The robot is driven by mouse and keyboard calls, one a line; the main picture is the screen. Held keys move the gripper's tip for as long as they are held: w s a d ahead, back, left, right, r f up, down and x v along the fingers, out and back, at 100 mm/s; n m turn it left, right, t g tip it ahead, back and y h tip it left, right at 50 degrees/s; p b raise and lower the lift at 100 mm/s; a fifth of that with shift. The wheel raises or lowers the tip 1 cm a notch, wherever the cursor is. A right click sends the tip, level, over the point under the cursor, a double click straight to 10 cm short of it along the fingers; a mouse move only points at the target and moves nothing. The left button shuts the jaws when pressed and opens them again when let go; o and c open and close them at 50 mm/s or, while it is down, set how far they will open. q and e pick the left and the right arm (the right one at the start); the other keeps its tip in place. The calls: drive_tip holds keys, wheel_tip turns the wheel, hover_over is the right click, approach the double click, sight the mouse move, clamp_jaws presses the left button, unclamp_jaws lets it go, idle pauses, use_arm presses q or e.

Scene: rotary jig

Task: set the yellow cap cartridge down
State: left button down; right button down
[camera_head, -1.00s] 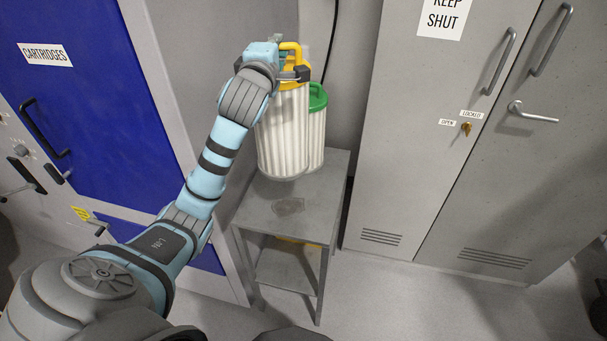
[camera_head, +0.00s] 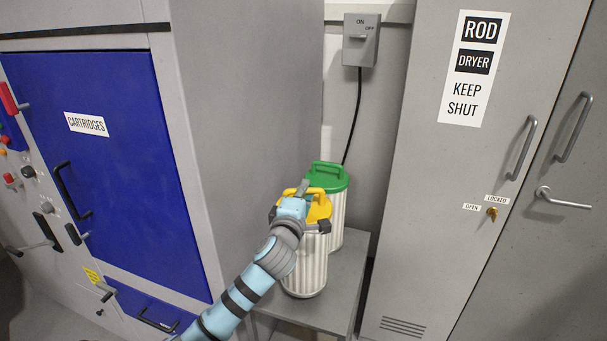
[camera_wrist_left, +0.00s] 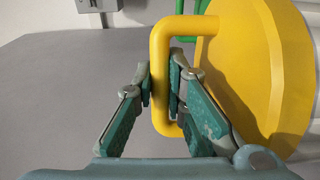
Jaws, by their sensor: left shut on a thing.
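The yellow cap cartridge (camera_head: 306,268) is a white ribbed cylinder with a yellow lid and handle, upright over the front of a small grey stand (camera_head: 345,290). I cannot tell whether its base touches the stand top. My left gripper (camera_head: 294,203) is shut on its handle. In the left wrist view the fingers (camera_wrist_left: 160,88) close on both sides of the yellow handle (camera_wrist_left: 160,65), beside the yellow lid (camera_wrist_left: 265,70). My right gripper is not in view.
A green cap cartridge (camera_head: 333,180) stands close behind on the same stand. A grey cabinet with a blue door (camera_head: 110,180) is at left, a grey rod dryer locker (camera_head: 440,200) at right. A switch box (camera_head: 360,40) with a cable hangs on the wall behind.

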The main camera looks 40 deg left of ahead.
use_arm(q)
wheel_tip(320, 180, down, 4)
drive_tip(key=shift+s+r, duration=0.15)
drive_tip(key=c, duration=1.6)
unclamp_jaws()
drive_tip(key=shift+d, duration=0.1)
drive_tip(key=shift+c, duration=0.2)
drive_tip(key=shift+s, duration=0.1)
drive_tip(key=shift+d+b, duration=0.1)
drive_tip(key=shift+b, duration=0.2)
